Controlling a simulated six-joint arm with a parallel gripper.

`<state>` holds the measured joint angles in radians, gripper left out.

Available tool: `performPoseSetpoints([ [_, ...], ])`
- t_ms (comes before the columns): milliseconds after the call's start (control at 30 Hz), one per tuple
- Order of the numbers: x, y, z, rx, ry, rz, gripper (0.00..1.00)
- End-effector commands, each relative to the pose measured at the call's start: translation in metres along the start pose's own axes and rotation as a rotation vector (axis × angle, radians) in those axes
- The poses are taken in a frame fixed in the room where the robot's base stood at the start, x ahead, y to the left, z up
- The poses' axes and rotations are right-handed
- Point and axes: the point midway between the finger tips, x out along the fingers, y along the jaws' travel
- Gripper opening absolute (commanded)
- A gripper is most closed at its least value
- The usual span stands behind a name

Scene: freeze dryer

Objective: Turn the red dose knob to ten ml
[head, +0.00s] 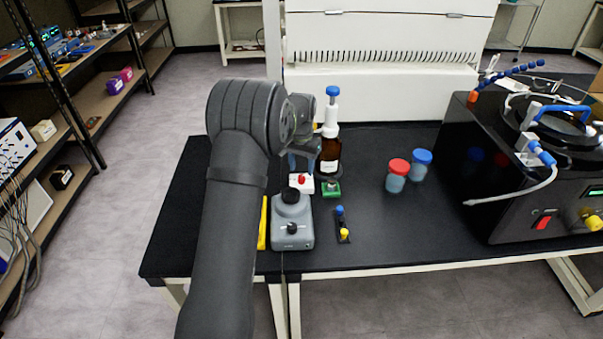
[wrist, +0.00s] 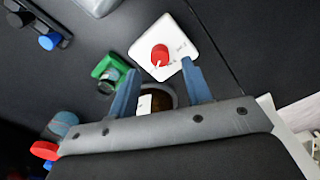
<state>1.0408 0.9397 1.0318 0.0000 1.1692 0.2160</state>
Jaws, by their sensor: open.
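The red dose knob (wrist: 160,54) sits on a white plate or box (wrist: 178,38) with small dark markings that I cannot read. In the head view the knob (head: 301,179) is small, on its white box (head: 304,187) beside the grey mixer. My gripper (wrist: 160,75) is open, its two blue fingers apart and pointing toward the white box. The knob lies just beyond the fingertips, between their lines. Nothing is held. In the head view my gripper (head: 303,160) is partly hidden by my arm.
A brown bottle (head: 330,155) with a white and blue pump stands close behind the knob box. A green block (head: 331,189) is to its right, a grey mixer (head: 292,222) in front. Red-lidded (head: 397,177) and blue-lidded (head: 421,164) jars stand right, before the black freeze dryer (head: 480,160).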

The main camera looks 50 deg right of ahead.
Motion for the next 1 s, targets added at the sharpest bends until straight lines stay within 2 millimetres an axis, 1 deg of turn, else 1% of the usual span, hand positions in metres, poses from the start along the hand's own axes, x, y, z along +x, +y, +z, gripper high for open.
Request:
performPoseSetpoints([
  [33,-0.014,0.000,-0.001,0.000,0.004,-0.001,0.45],
  [300,-0.081,0.000,-0.001,0.000,0.005,-0.001,0.45],
  [400,-0.102,0.000,-0.001,0.000,0.004,-0.001,0.45],
  [500,-0.118,0.000,-0.001,0.000,0.003,-0.001,0.45],
  [600,-0.129,0.000,0.000,0.000,0.002,0.000,0.45],
  [700,-0.135,0.000,0.000,0.000,0.000,0.000,0.45],
  [1000,-0.137,0.000,0.000,0.000,0.000,0.000,0.45],
])
